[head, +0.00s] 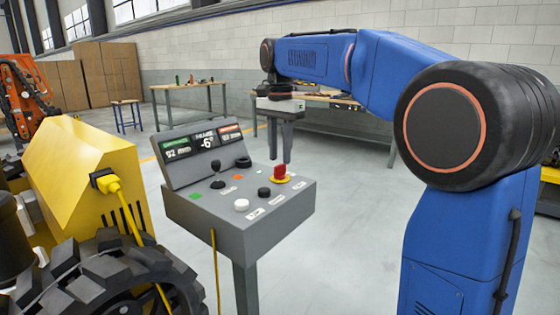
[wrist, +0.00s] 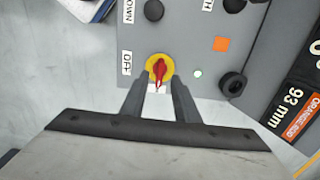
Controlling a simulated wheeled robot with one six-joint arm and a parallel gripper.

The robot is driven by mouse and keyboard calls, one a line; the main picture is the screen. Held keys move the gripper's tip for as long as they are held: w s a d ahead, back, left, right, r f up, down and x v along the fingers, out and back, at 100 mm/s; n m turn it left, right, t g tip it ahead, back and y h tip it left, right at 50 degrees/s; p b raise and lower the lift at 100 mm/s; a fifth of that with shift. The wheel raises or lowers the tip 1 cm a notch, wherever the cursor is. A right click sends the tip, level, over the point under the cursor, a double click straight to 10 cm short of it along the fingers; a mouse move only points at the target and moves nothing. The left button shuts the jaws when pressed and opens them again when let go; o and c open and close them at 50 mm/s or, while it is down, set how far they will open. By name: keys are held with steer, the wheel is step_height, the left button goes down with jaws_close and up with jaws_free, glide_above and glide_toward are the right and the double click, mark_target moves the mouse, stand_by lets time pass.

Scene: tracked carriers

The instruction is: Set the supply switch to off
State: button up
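The supply switch (head: 280,174) is a red handle on a yellow round base at the right of the grey console's sloped top. In the wrist view the red handle (wrist: 160,70) lies upright in the picture, and an OFF label (wrist: 126,62) is to its left. A white label below it is partly hidden. My gripper (head: 279,161) points down above the switch, fingers apart. In the wrist view my gripper (wrist: 159,84) has one fingertip on each side of the handle's lower end, with nothing clearly held. I cannot tell whether they touch it.
The grey console (head: 240,225) also carries a joystick (head: 217,175), black and white knobs, and a display panel (head: 202,150). Workbenches stand behind; the floor between is clear.

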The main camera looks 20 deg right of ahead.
mark_target(280, 171)
steer(key=shift+f, duration=1.4)
jaws_close()
